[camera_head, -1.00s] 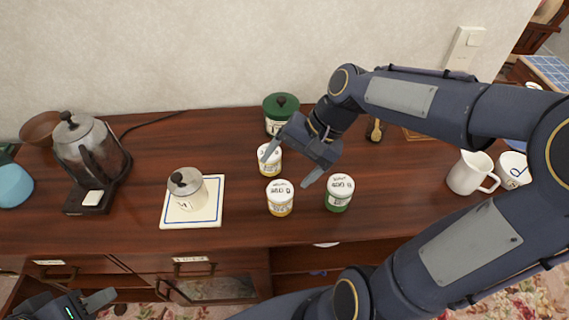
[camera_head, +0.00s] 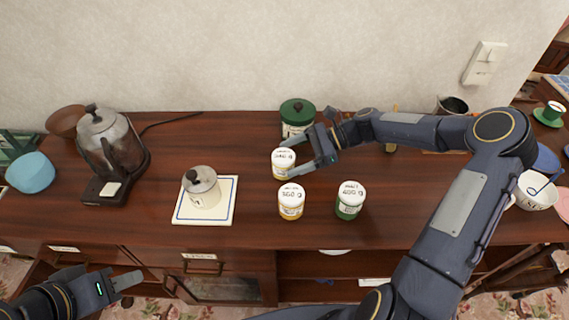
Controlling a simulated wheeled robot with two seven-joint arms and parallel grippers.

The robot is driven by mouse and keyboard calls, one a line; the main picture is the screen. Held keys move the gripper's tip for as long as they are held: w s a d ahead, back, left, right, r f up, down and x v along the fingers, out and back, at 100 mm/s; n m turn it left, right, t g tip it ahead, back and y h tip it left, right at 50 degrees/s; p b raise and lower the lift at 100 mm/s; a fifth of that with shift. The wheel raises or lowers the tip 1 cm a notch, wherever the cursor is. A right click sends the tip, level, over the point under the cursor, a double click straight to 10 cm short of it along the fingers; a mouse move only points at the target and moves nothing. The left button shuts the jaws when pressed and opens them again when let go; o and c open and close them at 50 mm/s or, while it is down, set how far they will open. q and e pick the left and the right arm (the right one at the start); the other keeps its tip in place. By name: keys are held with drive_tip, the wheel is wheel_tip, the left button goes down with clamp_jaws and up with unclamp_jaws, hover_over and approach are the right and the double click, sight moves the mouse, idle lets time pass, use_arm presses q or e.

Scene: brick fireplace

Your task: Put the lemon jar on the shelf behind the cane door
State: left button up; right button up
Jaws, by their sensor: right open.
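Two small white-lidded jars with yellow bands stand on the wooden top: a back jar (camera_head: 283,165) and a front jar (camera_head: 291,203). A similar green-banded jar (camera_head: 349,201) stands to the right. Their labels are too small to tell which is lemon. My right gripper (camera_head: 288,160) is open, its fingers reaching in from the right around the back yellow jar; contact is unclear. My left gripper (camera_head: 108,277) is open and empty, low in front of the cabinet. A framed dark panel (camera_head: 222,289) shows below the drawers; I cannot tell if it is cane. An open shelf (camera_head: 300,264) is to its right.
A green-lidded canister (camera_head: 297,116) stands behind the back jar. A lidded pot (camera_head: 201,188) sits on a white tile (camera_head: 229,193). A kettle (camera_head: 112,147) and blue bowl (camera_head: 31,172) are at left. The wooden top (camera_head: 250,230) is clear in front.

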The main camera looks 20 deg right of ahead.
sight(277, 161)
drive_tip(key=x, duration=0.3)
drive_tip(key=p+x, duration=0.1)
drive_tip(key=shift+w+a+f, duration=0.2)
drive_tip(key=shift+w+a, duration=0.1)
drive_tip(key=shift+a, duration=0.05)
drive_tip(key=c, duration=1.4)
drive_tip(key=shift+r, duration=0.1)
